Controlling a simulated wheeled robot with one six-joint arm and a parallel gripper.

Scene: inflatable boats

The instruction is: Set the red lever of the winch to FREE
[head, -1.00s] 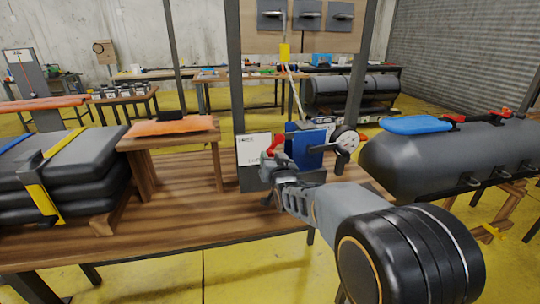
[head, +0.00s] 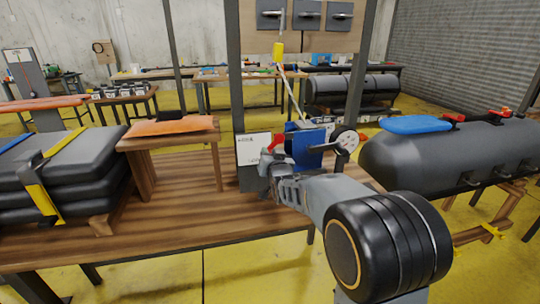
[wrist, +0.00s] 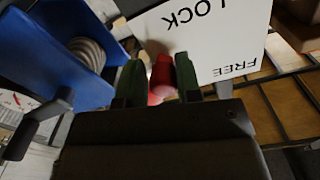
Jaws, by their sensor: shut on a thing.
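The winch (head: 308,147) is a blue-sided unit on the bench post, with a pale round wheel at its right. Its red lever (head: 278,140) shows at the winch's left side, partly hidden by my arm. In the wrist view the red lever (wrist: 161,78) stands between the two green fingers of my gripper (wrist: 160,77), which is shut on it. The white sign (wrist: 215,35) reads LOCK and FREE, upside down in this view. The lever is by the sign's edge; which word it points to, I cannot tell. The winch's blue side (wrist: 65,50) is at left.
The wooden bench (head: 150,215) has clear room left of the winch. Stacked grey folded boats (head: 75,170) lie at the left. A grey inflatable tube (head: 450,150) stands at the right. A dark upright post (head: 236,80) rises beside the sign.

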